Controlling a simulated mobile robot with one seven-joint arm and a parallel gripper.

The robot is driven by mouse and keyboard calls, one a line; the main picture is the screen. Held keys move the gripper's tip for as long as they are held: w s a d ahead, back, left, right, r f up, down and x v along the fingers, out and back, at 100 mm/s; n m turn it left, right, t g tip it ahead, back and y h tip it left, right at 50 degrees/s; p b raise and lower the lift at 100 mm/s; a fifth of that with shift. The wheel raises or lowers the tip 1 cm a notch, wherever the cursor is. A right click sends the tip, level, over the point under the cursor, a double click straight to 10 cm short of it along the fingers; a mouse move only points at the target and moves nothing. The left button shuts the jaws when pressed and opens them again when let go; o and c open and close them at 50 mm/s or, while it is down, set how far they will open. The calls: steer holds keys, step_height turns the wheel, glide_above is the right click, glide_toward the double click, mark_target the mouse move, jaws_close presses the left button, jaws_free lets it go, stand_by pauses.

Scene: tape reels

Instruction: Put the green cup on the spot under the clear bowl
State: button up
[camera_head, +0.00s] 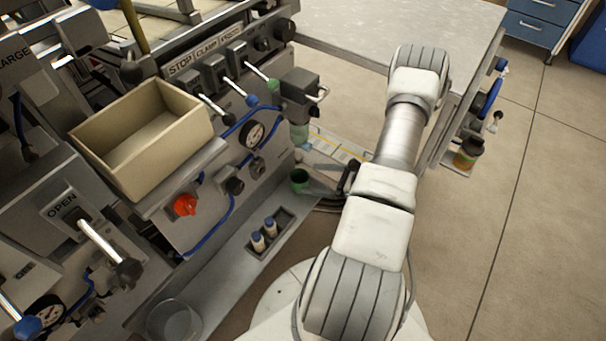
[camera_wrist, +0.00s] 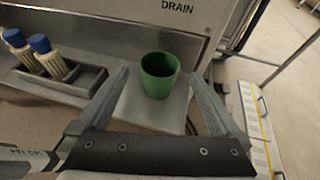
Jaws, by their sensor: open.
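The green cup (camera_head: 299,180) stands upright at the far end of the narrow grey ledge, and its open top faces the wrist camera. It also shows in the wrist view (camera_wrist: 160,76), between my two fingers. My gripper (camera_wrist: 158,82) is open, with one finger on each side of the cup; I see no clear contact. In the head view it is partly hidden by my arm. The clear bowl (camera_head: 174,320) is on the near end of the same ledge, at the bottom of the head view. I cannot make out a spot under it.
A holder (camera_head: 270,236) with two blue-capped bottles (camera_head: 258,242) sits on the ledge between cup and bowl. The machine panel with a red knob (camera_head: 185,205), levers and blue hoses rises behind the ledge. A beige open box (camera_head: 145,135) sits above.

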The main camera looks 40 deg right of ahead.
steer(key=p+v, duration=0.1)
steer(key=v, duration=0.5)
steer(key=shift+s, duration=0.2)
steer(key=shift+d, duration=0.1)
